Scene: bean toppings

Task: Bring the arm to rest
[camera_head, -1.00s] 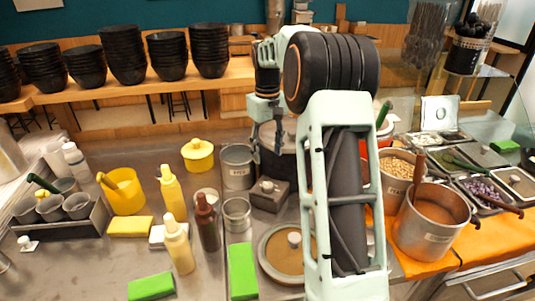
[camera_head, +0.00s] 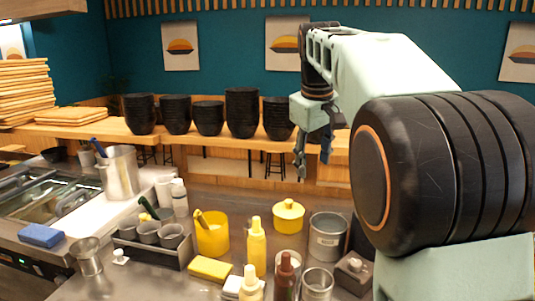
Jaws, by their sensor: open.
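My arm fills the right side of the head view, with its large black joint close to the camera. The forearm reaches up and to the left, and my gripper (camera_head: 313,165) hangs from its end with the fingers pointing down. The gripper is open, with nothing visible between its fingers. In the picture it overlaps the wooden shelf behind the counter, above the yellow lidded pot (camera_head: 288,216) and the metal can (camera_head: 327,237), and appears apart from both. Part of the counter at the right is hidden behind my arm.
Several stacks of black bowls (camera_head: 242,112) stand on the wooden shelf (camera_head: 215,139). Sauce bottles (camera_head: 256,247), a yellow tub (camera_head: 212,234), a cup rack (camera_head: 150,250) and a yellow sponge (camera_head: 210,269) crowd the counter. A steel pot (camera_head: 120,174) stands at the left.

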